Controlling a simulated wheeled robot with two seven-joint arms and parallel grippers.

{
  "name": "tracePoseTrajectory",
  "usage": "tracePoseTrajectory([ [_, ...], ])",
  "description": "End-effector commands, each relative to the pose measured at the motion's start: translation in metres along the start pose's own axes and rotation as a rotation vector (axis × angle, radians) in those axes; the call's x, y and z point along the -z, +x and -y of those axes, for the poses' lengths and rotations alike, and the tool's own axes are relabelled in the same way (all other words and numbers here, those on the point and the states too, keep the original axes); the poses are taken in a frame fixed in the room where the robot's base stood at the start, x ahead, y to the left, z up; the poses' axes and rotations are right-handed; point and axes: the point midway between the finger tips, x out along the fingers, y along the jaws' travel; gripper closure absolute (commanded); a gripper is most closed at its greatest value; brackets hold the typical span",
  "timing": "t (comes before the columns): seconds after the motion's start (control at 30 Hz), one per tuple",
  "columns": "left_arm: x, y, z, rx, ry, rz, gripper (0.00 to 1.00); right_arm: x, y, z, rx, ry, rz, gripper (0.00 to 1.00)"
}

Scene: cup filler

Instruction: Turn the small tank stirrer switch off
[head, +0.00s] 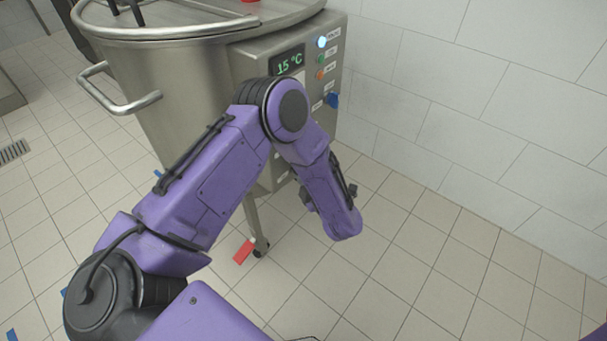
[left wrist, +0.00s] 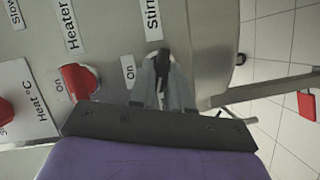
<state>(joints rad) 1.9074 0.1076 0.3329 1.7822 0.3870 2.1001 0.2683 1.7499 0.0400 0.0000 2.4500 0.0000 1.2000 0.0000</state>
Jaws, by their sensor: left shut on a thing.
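The steel tank (head: 165,75) stands at the upper left in the head view, with a control panel on its side. In the left wrist view, the panel's stirrer label (left wrist: 152,18) is partly cut off, with an "On" label (left wrist: 129,72) beside it. My left gripper (left wrist: 163,70) is shut on the dark stirrer switch (left wrist: 162,55) by these labels. The fingers hide most of the switch, so its exact setting is hard to tell. My right gripper is not in view.
A red heater switch (left wrist: 78,80) sits close beside the left fingers. The panel also has a 15 °C display (head: 288,63), a lit button (head: 321,42) and a blue knob (head: 332,100). A tiled wall (head: 480,100) stands right of the tank. The floor (head: 440,260) at lower right is clear.

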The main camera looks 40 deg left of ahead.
Motion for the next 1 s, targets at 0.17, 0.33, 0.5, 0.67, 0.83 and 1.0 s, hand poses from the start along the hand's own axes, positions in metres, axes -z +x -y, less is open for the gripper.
tracePoseTrajectory([
  [0.17, -0.001, -0.001, 0.004, -0.051, -0.122, 0.001, 1.00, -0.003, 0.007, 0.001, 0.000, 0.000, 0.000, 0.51],
  [0.33, -0.001, 0.000, 0.005, -0.089, -0.215, -0.001, 1.00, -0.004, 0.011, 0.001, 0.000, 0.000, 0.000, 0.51],
  [0.5, -0.001, 0.000, 0.005, -0.114, -0.276, 0.000, 1.00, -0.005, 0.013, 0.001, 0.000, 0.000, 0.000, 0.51],
  [0.67, -0.001, 0.000, 0.005, -0.126, -0.306, 0.000, 1.00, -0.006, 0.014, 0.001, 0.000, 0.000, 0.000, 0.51],
  [0.83, -0.001, 0.000, 0.005, -0.129, -0.316, 0.000, 1.00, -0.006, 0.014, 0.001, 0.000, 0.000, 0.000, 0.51],
  [1.0, -0.001, 0.000, 0.005, -0.129, -0.316, 0.000, 1.00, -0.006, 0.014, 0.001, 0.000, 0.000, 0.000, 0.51],
])
